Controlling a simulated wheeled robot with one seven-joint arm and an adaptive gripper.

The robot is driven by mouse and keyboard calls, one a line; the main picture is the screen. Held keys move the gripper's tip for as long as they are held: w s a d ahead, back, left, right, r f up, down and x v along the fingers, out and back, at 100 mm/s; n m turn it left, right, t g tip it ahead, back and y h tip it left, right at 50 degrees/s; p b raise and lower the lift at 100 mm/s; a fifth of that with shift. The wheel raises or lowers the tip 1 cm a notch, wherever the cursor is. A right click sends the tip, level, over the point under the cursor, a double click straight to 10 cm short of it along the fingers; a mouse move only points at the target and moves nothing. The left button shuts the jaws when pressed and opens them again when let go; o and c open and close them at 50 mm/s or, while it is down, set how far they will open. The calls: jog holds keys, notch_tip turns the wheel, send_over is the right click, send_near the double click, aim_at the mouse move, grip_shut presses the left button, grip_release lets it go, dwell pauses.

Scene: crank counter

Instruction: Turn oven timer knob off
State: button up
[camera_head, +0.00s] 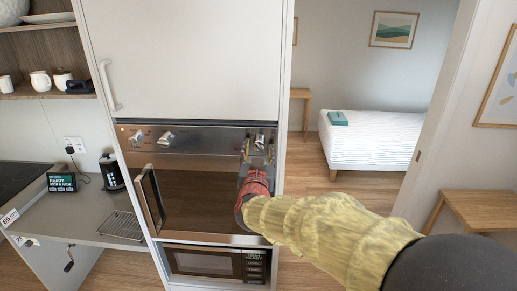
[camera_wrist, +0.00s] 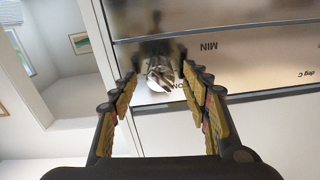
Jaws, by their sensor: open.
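The oven (camera_head: 200,185) is built into a tall white cabinet, with a steel control panel along its top. The timer knob (camera_head: 259,141) is at the panel's right end, partly hidden by my gripper (camera_head: 259,151) in the head view. In the wrist view the knob (camera_wrist: 160,77) is a round silver dial beside a "MIN" label. It sits between the two spread fingers of my gripper (camera_wrist: 161,74), near their tips. The fingers are open. I cannot tell whether either finger touches the knob, and its pointer setting is unclear.
Two other knobs, a left one (camera_head: 137,137) and a middle one (camera_head: 166,139), sit on the same panel. The oven handle (camera_head: 152,199) juts out at the left. A microwave (camera_head: 205,263) is below. A counter (camera_head: 85,215) lies left; a bed (camera_head: 370,140) is beyond the doorway.

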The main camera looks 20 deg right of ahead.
jog(key=shift+w+d, duration=0.15)
jog(key=shift+w, duration=0.4)
jog(key=c, duration=0.3)
jog(key=c, duration=0.8)
jog(key=shift+c, duration=0.3)
